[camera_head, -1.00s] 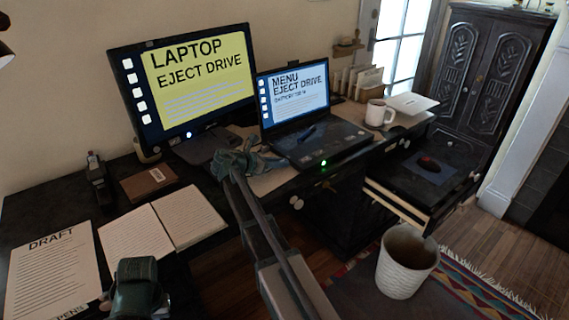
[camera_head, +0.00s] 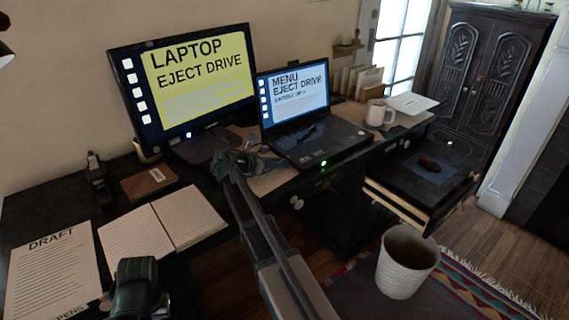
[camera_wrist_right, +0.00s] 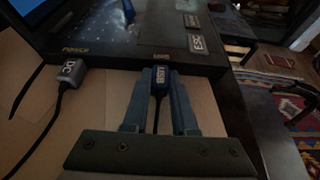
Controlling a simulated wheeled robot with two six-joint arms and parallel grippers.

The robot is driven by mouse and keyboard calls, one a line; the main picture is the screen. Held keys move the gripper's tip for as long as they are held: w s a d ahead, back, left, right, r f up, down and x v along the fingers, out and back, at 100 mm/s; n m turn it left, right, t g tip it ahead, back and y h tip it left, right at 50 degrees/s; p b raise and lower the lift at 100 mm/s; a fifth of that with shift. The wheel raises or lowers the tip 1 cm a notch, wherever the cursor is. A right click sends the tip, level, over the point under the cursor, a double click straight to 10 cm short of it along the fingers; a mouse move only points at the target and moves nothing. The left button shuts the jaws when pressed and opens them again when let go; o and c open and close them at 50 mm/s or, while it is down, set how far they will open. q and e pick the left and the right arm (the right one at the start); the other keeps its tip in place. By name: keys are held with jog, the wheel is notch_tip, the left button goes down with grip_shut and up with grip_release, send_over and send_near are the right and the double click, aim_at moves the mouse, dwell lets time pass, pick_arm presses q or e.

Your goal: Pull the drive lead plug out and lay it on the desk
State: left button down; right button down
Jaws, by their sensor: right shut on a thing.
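The drive lead plug is a small blue plug marked USB (camera_wrist_right: 158,80), with a dark cable running back between the jaws. Its front end is at the laptop's (camera_wrist_right: 130,42) side edge in the wrist view; I cannot tell whether it is fully seated. My right gripper (camera_wrist_right: 158,90) is shut on the plug. In the head view this gripper (camera_head: 236,160) is by the left side of the laptop (camera_head: 318,145), above the desk (camera_head: 252,184), and hides the plug. My left gripper (camera_head: 137,285) shows as a dark green shape at the lower left; its jaws cannot be made out.
A grey DC plug (camera_wrist_right: 72,72) with its cable is left of the USB plug. A monitor (camera_head: 190,85), open notebook (camera_head: 165,225) and draft sheet (camera_head: 50,270) occupy the left. A mug (camera_head: 378,113) stands right of the laptop. An open drawer (camera_head: 420,185) juts out.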

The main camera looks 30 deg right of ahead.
jog(key=shift+s+a, duration=0.15)
jog(key=shift+a, duration=1.3)
jog(key=shift+s+a, duration=0.15)
jog(key=shift+a, duration=1.3)
